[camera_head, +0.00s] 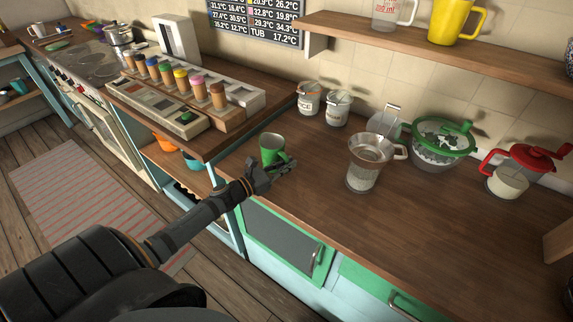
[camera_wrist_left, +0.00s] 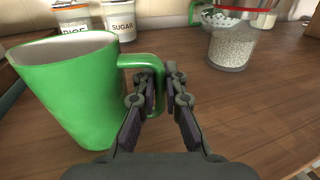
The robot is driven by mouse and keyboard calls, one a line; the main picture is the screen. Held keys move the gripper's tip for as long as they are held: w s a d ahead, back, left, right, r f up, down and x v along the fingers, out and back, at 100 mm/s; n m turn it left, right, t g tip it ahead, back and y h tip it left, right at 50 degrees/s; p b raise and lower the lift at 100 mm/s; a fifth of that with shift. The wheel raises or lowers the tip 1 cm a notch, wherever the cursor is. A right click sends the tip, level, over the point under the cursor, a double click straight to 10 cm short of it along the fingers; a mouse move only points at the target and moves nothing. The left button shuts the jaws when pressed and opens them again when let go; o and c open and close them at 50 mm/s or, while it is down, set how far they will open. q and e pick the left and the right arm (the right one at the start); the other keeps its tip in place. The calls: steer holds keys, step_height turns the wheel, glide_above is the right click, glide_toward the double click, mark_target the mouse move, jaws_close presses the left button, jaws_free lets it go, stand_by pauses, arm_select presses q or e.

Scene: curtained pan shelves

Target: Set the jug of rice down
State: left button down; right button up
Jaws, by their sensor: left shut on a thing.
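A green jug (camera_head: 271,149) is by the front left of the wooden counter (camera_head: 330,200). It also shows large at the left of the left wrist view (camera_wrist_left: 68,95), upright or nearly so, with its handle toward my fingers. My left gripper (camera_head: 283,168) is shut on the jug's handle; its fingers also show in the left wrist view (camera_wrist_left: 160,90). I cannot see rice inside the jug, and cannot tell whether its base touches the counter. My right gripper is not in view.
Jars labelled RICE (camera_wrist_left: 77,18) and SUGAR (camera_wrist_left: 119,20) stand behind. A clear container with a wide funnel-like top (camera_head: 367,160) stands to the right, near a green-rimmed bowl (camera_head: 443,146) and a red-topped jar (camera_head: 508,182). A spice rack (camera_head: 180,82) is left. The counter's front middle is clear.

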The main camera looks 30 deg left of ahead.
arm_select(q)
steer(key=shift+f, duration=0.1)
steer(key=c, duration=1.4)
jaws_free()
steer(key=shift+o, duration=0.2)
steer(key=shift+c, duration=0.4)
steer(key=c, duration=0.3)
